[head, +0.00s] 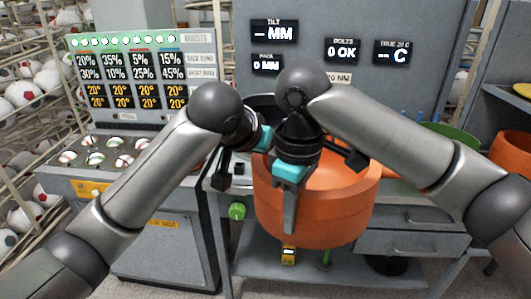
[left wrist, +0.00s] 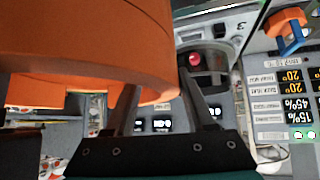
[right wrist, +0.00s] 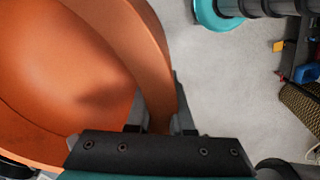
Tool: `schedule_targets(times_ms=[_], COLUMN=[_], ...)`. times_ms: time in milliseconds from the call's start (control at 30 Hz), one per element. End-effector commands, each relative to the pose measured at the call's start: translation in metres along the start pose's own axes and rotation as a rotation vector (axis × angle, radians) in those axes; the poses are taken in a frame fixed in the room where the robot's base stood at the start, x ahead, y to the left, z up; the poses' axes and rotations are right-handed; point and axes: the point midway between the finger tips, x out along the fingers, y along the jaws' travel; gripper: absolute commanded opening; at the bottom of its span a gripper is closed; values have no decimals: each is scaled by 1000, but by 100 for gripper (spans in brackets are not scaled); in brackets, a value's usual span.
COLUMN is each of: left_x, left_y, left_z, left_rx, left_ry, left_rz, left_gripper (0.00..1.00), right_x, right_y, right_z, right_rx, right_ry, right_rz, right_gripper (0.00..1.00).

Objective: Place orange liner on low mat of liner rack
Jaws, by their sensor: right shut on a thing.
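The orange liner (head: 335,215) is a large open bowl in the middle of the head view, held in front of the grey bench. My right gripper (head: 290,208) is shut on its near rim; in the right wrist view the liner wall (right wrist: 157,75) passes between the fingers (right wrist: 158,115). My left gripper (head: 240,160) is beside the liner's left side. In the left wrist view its fingers (left wrist: 168,105) are spread apart, with the liner's outer wall (left wrist: 90,45) close by. Whether they touch it is unclear. I cannot make out the low mat.
A grey bench with drawers (head: 410,243) stands behind the liner. A green bowl (head: 455,142) and another orange piece (head: 512,150) are at the right, near a shelf (head: 510,97). A ball cabinet (head: 150,250) stands left, beside ball racks (head: 30,90).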

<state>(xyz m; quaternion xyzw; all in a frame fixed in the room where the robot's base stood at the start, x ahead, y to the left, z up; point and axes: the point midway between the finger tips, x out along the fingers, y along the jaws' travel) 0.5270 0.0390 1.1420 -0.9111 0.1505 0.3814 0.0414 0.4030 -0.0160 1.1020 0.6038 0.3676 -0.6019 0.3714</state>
Motion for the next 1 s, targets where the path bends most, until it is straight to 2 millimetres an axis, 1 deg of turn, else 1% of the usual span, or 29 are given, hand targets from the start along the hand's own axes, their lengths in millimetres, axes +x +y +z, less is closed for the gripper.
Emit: schedule_targets(times_ms=[33,400,500,1000], left_x=[0,-1,-1,-1], left_y=[0,1,2,6], left_z=[0,0,0,0], left_rx=[0,1,2,7], left_ry=[0,0,1,2], left_rz=[0,3,5,15], left_gripper=[50,9,0,0], right_x=[-2,-2,-1,-2], right_y=[0,0,0,0], right_z=[0,-1,-1,-2], right_rx=[0,-1,-2,-3], right_ry=[3,4,5,9], right_rz=[3,3,3,4], right_gripper=[0,0,0,0])
